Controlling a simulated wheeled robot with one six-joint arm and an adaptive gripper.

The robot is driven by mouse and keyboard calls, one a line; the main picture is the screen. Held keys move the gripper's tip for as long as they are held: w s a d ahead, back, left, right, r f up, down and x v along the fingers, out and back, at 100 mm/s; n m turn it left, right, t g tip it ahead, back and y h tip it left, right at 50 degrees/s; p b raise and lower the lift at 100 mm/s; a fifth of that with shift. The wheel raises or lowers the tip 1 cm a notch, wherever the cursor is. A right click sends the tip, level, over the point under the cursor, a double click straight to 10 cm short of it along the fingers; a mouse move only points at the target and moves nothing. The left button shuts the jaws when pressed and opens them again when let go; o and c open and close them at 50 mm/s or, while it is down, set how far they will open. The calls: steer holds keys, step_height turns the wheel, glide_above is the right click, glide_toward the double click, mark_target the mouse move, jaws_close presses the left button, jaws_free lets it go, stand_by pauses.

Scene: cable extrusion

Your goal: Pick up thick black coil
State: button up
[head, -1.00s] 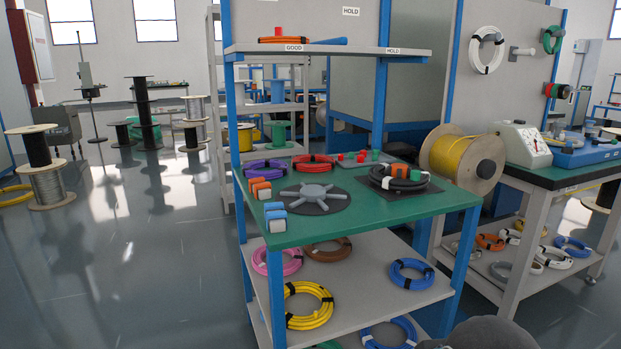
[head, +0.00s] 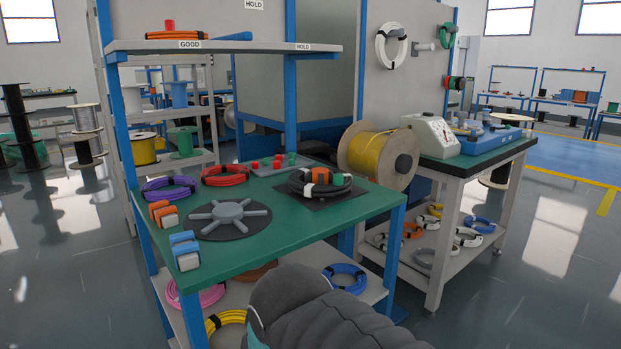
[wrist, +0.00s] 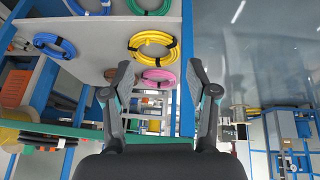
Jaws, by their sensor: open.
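The thick black coil (head: 320,192) lies flat on a dark square mat (head: 349,197) on the green tabletop, towards its right side in the head view. Small orange, white and green pieces show at the coil's middle and hide part of it. My gripper (wrist: 162,82) shows in the wrist view with its two fingers wide apart and nothing between them. Behind the fingers are the shelf's yellow coil (wrist: 153,47) and pink coil (wrist: 160,78), apart from them. My gripper is not visible in the head view.
On the green table (head: 262,262) are a grey spoked disc (head: 228,216), purple (head: 169,189) and red (head: 224,175) coils, and orange and blue blocks. An upper shelf (head: 220,47) overhangs the back. A yellow spool (head: 378,155) stands just right.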

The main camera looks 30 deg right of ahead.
steer(key=w+d+r+n+g+h+b, duration=0.1)
steer(key=w+d+r+n+h, duration=0.2)
steer(key=w+d+r+n, duration=0.3)
steer(key=w+d+r+n+h+b, duration=0.1)
steer(key=w+d+r+n+h, duration=0.2)
steer(key=w, duration=0.5)
steer(key=n+g+h+b, duration=0.35)
steer(key=n+h, duration=0.25)
steer(key=n, duration=0.3)
glide_toward(338, 175)
steer(key=x, duration=0.3)
steer(key=shift+s, duration=0.1)
steer(key=shift+b+x, duration=0.8)
steer(key=shift+x, duration=1.85)
jaws_close()
